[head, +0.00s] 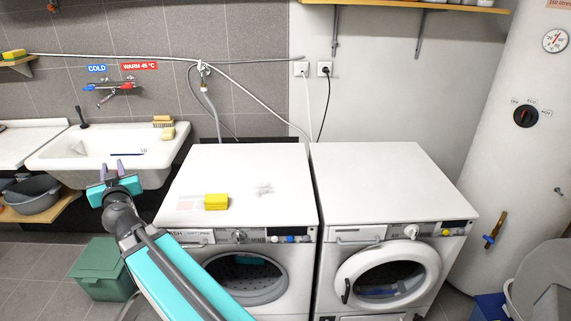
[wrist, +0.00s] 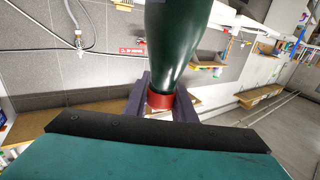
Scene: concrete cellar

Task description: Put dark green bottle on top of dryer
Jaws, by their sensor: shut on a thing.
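The dark green bottle (wrist: 177,40) fills the top middle of the wrist view, its red end (wrist: 160,101) between my fingers. My gripper (wrist: 163,88) is shut on that red end. In the head view my gripper (head: 112,169) is in front of the sink, left of the machines; I cannot make out the bottle there. Two white front-loading machines stand side by side: a left one (head: 255,165) with a yellow sponge (head: 216,201) on top, and a right one (head: 385,165) with a bare top. A hose runs from the wall tap towards the left one; no label names the dryer.
The sink (head: 70,160) with a brush and soap on its rim is at the left. A green box (head: 101,268) stands on the floor below my gripper. A boiler (head: 500,150) stands at the right. A wooden shelf (head: 420,5) hangs above the right machine.

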